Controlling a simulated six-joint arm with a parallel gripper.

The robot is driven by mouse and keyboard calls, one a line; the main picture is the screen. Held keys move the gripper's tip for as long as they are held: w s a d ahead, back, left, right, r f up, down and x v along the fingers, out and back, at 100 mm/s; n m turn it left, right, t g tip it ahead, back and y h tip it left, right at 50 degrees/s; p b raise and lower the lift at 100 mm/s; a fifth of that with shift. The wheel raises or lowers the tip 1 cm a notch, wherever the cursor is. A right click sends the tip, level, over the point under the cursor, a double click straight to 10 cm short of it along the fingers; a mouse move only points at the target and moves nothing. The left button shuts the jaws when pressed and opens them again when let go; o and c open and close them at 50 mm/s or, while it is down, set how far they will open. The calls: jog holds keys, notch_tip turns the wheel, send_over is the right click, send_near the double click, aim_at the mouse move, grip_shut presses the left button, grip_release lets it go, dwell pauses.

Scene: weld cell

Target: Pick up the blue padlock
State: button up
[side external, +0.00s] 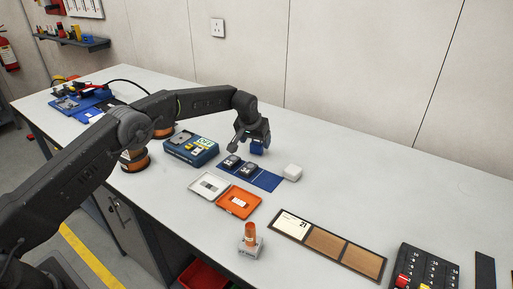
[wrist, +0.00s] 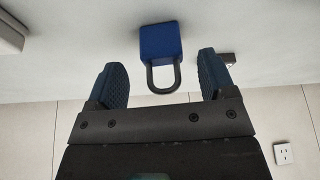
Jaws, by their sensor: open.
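The blue padlock (wrist: 160,42) shows in the wrist view, with its dark shackle toward my gripper. My gripper (wrist: 163,78) is open, with one blue-padded finger to either side of the shackle. There is a gap between each finger and the padlock. In the side view my gripper (side external: 255,146) is low over the back of the table, and a blue patch shows at its fingertips, which may be the padlock or the finger pads. I cannot tell whether the padlock touches the table.
White and orange trays (side external: 238,204) lie nearer. The table at back right is clear.

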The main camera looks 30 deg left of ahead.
aim_at(256, 143)
jog(key=x, duration=0.3)
jog(key=shift+a+f, duration=0.1)
jog(key=shift+s, duration=0.1)
jog(key=c, duration=1)
jog(key=shift+c, duration=0.2)
